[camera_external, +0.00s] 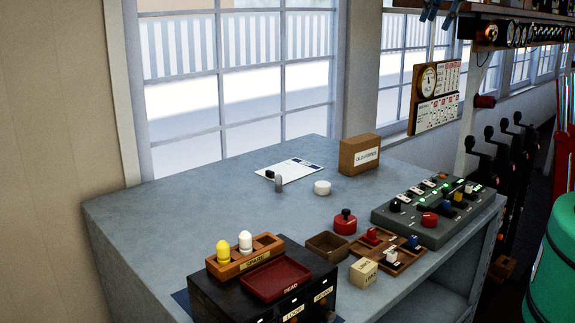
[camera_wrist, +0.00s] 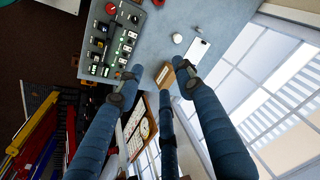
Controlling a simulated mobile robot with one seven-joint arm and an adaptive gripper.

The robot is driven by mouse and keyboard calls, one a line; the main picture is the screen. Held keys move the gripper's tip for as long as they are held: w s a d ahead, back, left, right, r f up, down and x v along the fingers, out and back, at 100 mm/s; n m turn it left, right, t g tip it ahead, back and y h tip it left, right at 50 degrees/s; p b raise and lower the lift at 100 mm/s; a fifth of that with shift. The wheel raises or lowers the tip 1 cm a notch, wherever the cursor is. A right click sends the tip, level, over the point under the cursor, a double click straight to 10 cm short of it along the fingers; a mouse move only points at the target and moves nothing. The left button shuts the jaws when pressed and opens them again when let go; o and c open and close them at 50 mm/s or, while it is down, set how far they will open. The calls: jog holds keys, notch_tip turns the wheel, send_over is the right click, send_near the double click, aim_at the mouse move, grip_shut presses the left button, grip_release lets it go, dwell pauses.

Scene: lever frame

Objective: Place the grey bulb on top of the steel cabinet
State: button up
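A small grey upright piece (camera_external: 278,185), which may be the grey bulb, stands at the near edge of a white sheet on a blue-grey top. That top (camera_external: 170,205) belongs to a large cabinet or bench with an open shelf below; I cannot tell whether this is the steel cabinet. A yellow bulb (camera_external: 223,250) and a white bulb (camera_external: 245,242) stand in a wooden rack labelled SPARE. My gripper (camera_wrist: 157,82) shows only in the wrist view, its blue fingers spread and nothing between them, above the console end of the top.
A cardboard box (camera_external: 360,155), white round piece (camera_external: 322,188), red knob (camera_external: 345,222) and switch console (camera_external: 430,212) stand on the top. A black box (camera_external: 235,300) with a red tray (camera_external: 275,281) is in front. The left part of the top is clear.

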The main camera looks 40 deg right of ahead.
jog(key=s+f+n, duration=0.2)
jog(key=s, duration=0.6)
jog(key=s+d+f+n+t, duration=0.1)
jog(key=s+n, duration=0.1)
jog(key=s, duration=0.7)
jog(key=shift+d+f, duration=0.2)
jog(key=shift+f, duration=0.2)
notch_tip(320, 180, down, 18)
jog(key=b, duration=1.7)
jog(key=shift+r+b, duration=0.2)
jog(key=shift+b, duration=0.15)
